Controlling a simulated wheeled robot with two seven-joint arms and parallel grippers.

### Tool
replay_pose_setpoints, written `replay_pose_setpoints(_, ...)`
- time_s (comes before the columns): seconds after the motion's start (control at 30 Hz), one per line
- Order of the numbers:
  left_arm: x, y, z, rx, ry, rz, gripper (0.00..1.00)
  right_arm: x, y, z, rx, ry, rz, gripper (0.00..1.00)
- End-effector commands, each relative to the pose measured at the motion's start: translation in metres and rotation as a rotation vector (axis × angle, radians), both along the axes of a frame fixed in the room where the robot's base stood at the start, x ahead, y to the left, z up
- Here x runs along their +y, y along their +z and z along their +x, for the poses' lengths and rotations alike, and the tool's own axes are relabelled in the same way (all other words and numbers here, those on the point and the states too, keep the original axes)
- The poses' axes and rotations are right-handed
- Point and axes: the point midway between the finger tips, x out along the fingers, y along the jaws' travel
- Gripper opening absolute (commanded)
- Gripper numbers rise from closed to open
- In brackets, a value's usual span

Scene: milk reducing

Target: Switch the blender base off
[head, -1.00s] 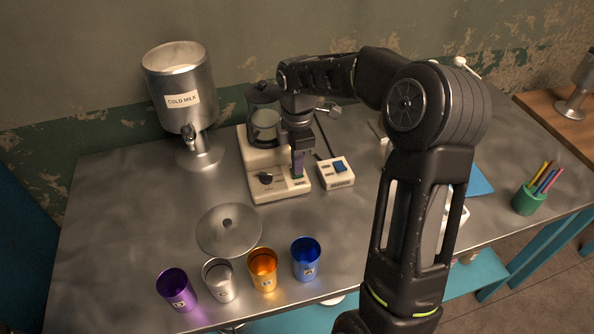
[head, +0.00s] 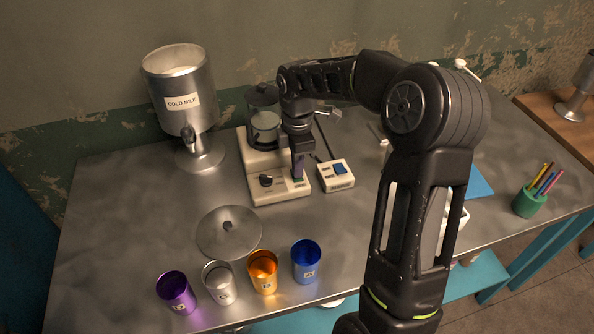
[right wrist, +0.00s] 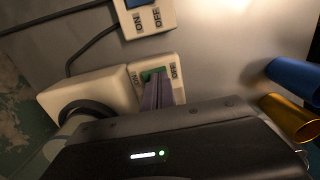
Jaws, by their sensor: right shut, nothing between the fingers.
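The cream blender base (head: 262,190) stands mid-table with a dark knob (head: 265,180) on its front panel. Its green switch (right wrist: 150,74) lies between an ON and an OFF label in the right wrist view. My right gripper (head: 298,174) is shut and empty, pointing down at the right end of the panel. Its fingertips (right wrist: 153,84) are at the green switch and cover part of it. I cannot tell whether they touch it, nor which way the switch is set. My left gripper is not in view.
A cream box (head: 335,176) with a blue switch (head: 340,168) stands close right of the base. A glass jar (head: 264,118) is on the base's rear. A milk dispenser (head: 180,90) stands left; a lid (head: 229,232) and several cups (head: 262,270) are in front.

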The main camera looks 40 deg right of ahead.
Motion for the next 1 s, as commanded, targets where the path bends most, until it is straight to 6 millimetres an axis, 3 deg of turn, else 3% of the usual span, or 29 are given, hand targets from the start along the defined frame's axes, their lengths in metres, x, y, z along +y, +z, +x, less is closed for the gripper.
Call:
replay_pose_setpoints(0.1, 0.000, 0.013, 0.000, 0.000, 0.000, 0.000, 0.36, 0.000, 0.016, 0.001, -0.002, 0.000, -0.001, 0.00)
replay_pose_setpoints(0.6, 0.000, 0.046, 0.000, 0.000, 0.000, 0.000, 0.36, 0.000, 0.058, 0.001, -0.002, 0.000, -0.001, 0.00)
replay_pose_setpoints(1.0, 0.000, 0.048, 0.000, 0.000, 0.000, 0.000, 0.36, 0.000, 0.062, 0.001, -0.003, 0.000, -0.001, 0.00)
